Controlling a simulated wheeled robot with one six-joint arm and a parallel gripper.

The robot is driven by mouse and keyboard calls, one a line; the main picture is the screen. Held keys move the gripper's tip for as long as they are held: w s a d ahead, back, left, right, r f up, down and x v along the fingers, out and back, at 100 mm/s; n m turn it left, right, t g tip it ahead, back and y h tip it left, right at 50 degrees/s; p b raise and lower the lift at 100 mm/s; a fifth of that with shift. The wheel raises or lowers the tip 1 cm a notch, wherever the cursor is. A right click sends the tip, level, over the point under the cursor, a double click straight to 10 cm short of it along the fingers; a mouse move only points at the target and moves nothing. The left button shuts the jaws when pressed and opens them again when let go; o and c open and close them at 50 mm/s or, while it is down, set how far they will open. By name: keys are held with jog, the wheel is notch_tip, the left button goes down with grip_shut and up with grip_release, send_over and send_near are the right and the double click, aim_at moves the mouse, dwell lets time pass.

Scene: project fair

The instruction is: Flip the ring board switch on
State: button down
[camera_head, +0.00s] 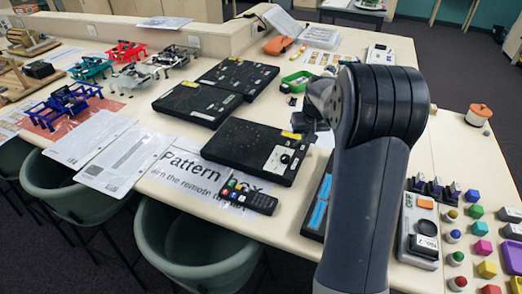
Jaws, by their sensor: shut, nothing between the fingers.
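Three flat black boards lie on the table left of my arm: a near board (240,142), a middle board (197,102) and a far board (238,75). I cannot read which is the ring board. The near board has a white panel (282,158) with a dark control on its right part and a yellow label near its far right corner. The switch position is too small to tell. My gripper (304,122) is a dark shape just beyond the near board's right end, shut and empty. My arm partly hides it; I cannot tell whether it touches anything.
A remote (248,197) lies on a "Pattern Box" sheet (190,172) in front of the near board. A green tray (297,82) stands behind my gripper. Colored blocks (482,249) lie at right. Green chairs (190,245) line the front edge.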

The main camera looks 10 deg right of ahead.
jog(key=shift+f+b, duration=0.6)
jog(key=shift+f, duration=0.4)
jog(key=shift+w+a, duration=0.3)
jog(key=shift+a, duration=0.1)
jog(key=shift+w+a, duration=0.15)
jog(key=shift+a, duration=0.1)
jog(key=shift+r, duration=0.15)
notch_tip(320, 180, up, 7)
jog(key=p, duration=0.5)
jog(key=shift+d, duration=0.3)
jog(key=shift+f, duration=0.25)
jog(key=f+b, duration=0.1)
jog(key=f, duration=0.1)
jog(key=f+b, duration=0.3)
jog(key=f, duration=0.2)
jog(key=shift+a+b, duration=0.3)
jog(key=shift+b, duration=0.1)
jog(key=shift+d+r, duration=0.1)
jog(key=shift+r, duration=0.05)
